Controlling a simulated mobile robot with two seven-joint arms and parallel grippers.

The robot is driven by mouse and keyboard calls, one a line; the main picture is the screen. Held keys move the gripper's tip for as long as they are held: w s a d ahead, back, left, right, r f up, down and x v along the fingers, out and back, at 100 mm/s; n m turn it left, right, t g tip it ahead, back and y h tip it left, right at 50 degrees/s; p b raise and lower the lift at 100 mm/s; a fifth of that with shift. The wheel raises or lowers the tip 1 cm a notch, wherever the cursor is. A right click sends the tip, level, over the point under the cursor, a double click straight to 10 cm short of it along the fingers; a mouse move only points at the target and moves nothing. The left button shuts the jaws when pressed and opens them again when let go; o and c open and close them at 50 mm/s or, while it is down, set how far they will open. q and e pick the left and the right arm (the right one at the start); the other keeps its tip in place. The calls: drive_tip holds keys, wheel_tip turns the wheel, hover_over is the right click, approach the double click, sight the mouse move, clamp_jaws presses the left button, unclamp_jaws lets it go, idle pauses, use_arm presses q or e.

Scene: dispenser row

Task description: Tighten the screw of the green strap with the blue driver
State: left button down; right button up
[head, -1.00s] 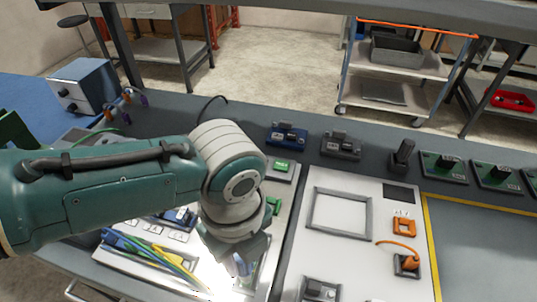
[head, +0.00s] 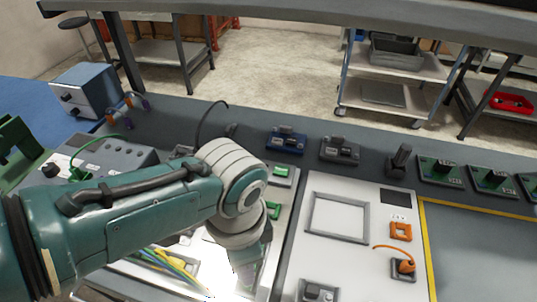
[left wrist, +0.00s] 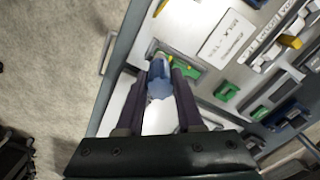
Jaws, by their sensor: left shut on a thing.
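My left gripper (left wrist: 160,85) is shut on the blue driver (left wrist: 160,80), whose blue handle shows between the dark fingers in the left wrist view. The driver points away from the wrist camera, and its tip is hidden behind the handle. A green piece in a grey frame (left wrist: 192,68), perhaps the green strap, lies just beside and beyond the handle. Its screw cannot be made out, nor whether the driver touches it. In the head view my left gripper (head: 246,272) is low over the bright panel, and the driver is hard to see. My right gripper is not in view.
More green pieces (head: 280,171) sit on the panel near my wrist. Blue (head: 287,141) and grey (head: 340,150) blocks stand behind. A white board with a square frame (head: 338,237) lies to the right. Coloured cables (head: 168,262) and a grey box (head: 110,155) are at left.

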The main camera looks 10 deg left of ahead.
use_arm(q)
drive_tip(key=shift+f+n, duration=0.1)
drive_tip(key=shift+n, duration=0.4)
drive_tip(key=shift+f, duration=0.1)
drive_tip(key=shift+f+b, duration=0.5)
drive_tip(key=shift+b, duration=0.05)
